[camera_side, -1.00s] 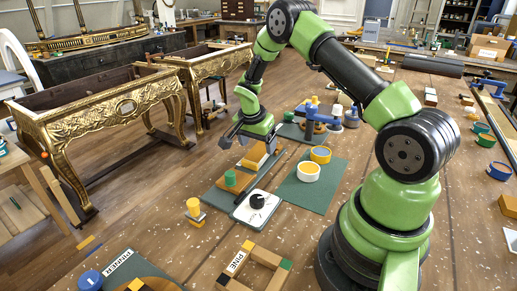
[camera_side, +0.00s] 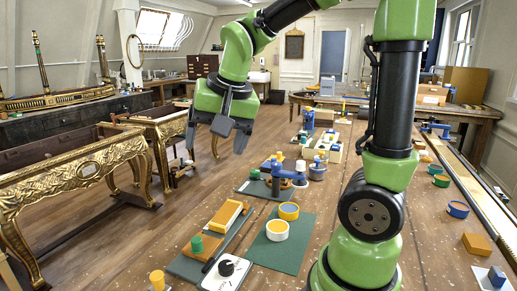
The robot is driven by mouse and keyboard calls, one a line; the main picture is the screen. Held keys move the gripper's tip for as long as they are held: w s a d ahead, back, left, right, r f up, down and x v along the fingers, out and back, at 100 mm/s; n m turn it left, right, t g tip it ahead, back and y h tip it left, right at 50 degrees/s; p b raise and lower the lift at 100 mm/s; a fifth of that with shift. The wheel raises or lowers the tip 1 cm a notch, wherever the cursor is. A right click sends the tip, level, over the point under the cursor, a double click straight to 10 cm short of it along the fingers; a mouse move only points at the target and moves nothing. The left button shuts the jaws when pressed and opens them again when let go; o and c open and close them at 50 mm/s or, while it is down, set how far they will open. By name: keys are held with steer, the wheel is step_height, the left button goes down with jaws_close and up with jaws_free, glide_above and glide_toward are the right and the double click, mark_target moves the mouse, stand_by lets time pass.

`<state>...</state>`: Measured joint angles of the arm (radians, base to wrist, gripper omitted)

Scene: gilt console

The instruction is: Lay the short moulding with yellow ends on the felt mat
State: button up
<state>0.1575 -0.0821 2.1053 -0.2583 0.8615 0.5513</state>
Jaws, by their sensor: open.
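My gripper (camera_side: 217,132) is open and empty, its fingers hanging down in the air at the upper left of the picture, well above the bench. A green mat (camera_side: 292,255), which looks like felt, lies on the bench at the lower middle, with two rolls on it. I cannot make out for sure a short moulding with yellow ends. Ornate mouldings with coloured bands stand upright on the left, one (camera_side: 103,58) and another (camera_side: 38,55), but their end colours are too small to tell.
A white-rimmed roll (camera_side: 277,231) and a yellow one (camera_side: 289,212) sit on the near mat. Beside it are a yellow block (camera_side: 225,217), a green knob (camera_side: 197,244) and a white plate (camera_side: 218,279) with a black knob. A gilt console (camera_side: 75,175) stands left of the bench.

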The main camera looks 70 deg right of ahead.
steer(key=shift+o, duration=0.2)
steer(key=s+a+r+n+t+y, duration=0.2)
steer(key=s+a+n, duration=0.4)
steer(key=s, duration=0.4)
steer(key=shift+s+a+r+t+y, duration=0.2)
steer(key=shift+s+a+t+y, duration=0.1)
steer(key=shift+a+y, duration=0.15)
steer(key=shift+o, duration=0.3)
steer(key=shift+s+a, duration=0.15)
steer(key=shift+s, duration=0.15)
